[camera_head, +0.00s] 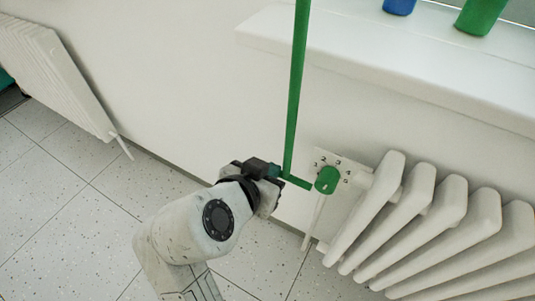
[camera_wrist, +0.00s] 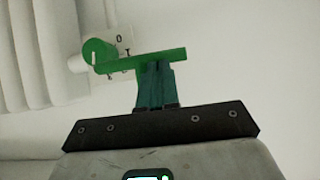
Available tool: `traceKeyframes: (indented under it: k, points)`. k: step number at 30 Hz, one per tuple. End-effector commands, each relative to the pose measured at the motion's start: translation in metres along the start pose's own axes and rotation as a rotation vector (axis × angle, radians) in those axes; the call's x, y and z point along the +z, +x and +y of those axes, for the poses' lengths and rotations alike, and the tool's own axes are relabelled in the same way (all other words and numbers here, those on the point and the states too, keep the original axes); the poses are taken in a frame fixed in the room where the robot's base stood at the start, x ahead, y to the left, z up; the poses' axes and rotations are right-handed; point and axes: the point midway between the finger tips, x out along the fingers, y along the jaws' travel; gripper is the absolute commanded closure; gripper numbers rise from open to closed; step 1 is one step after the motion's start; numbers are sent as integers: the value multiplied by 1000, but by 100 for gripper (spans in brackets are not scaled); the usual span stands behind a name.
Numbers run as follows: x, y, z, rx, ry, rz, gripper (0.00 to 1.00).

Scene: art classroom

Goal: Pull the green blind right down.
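The green blind shows in the head view as a long narrow green strip (camera_head: 295,90), running from the top edge down beside the radiator valve. A short green bar (camera_head: 298,182) sticks out at its lower end. My gripper (camera_head: 274,172) is at this lower end, in front of the wall and below the sill. In the wrist view the green bar (camera_wrist: 140,60) lies across the tips of my gripper (camera_wrist: 156,68). The fingers are close together and appear shut on the bar. The upper part of the blind is out of view.
A green radiator knob (camera_head: 327,180) on a numbered plate is close right of the bar, with a white radiator (camera_head: 435,225) beyond. The white sill (camera_head: 400,70) juts out above, bearing blue and green objects. Another radiator (camera_head: 55,75) is far left. Open tiled floor lies left.

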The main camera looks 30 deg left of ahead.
Motion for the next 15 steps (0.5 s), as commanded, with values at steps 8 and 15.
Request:
traceKeyframes:
  k: [8, 15]
  points:
    - [72, 52, 4, 8, 3, -1, 100]
    - [101, 72, 4, 8, 5, 1, 100]
